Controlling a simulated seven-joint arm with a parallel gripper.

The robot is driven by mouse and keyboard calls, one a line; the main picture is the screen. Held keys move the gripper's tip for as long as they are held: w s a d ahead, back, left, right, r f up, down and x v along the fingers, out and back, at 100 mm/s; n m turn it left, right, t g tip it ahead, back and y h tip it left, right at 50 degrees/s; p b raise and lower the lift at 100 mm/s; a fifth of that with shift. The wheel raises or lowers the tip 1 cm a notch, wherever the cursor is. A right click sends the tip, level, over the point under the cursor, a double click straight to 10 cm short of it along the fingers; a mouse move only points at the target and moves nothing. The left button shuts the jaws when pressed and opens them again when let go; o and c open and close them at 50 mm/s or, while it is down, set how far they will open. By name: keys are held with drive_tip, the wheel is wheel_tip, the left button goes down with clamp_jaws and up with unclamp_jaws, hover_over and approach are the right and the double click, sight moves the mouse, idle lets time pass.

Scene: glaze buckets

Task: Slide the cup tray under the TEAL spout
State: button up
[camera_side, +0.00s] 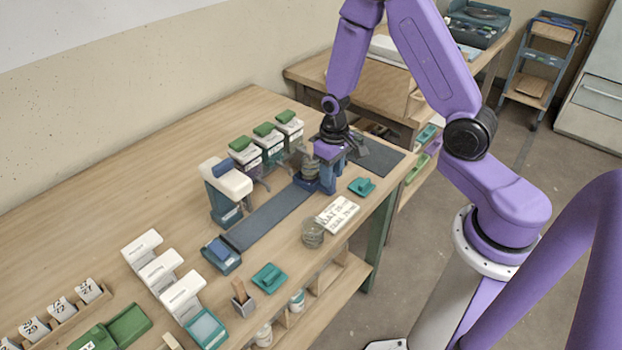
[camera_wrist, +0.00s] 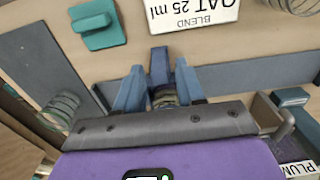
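The dark blue cup tray (camera_side: 307,183) sits on the blue-grey track, with a stacked-looking ribbed cup (camera_side: 310,160) on it. My gripper (camera_side: 328,182) is down beside the tray, at its right. In the wrist view, my gripper's blue fingers (camera_wrist: 160,82) stand apart on either side of a blue upright piece (camera_wrist: 159,62), and part of the ribbed cup (camera_wrist: 165,97) shows between them. I cannot tell whether the fingers touch that piece.
The track (camera_side: 265,218) is bare left of the tray, up to a blue block (camera_side: 221,254). A white label card (camera_side: 337,214), a clear ribbed cup (camera_side: 313,233) and teal pieces (camera_side: 362,186) lie in front. A PLUM label (camera_wrist: 299,169) shows in the wrist view.

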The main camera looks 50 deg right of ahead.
clamp_jaws()
drive_tip(key=shift+a, duration=3.75)
drive_tip(key=shift+o, duration=0.2)
unclamp_jaws()
wheel_tip(320, 180, up, 7)
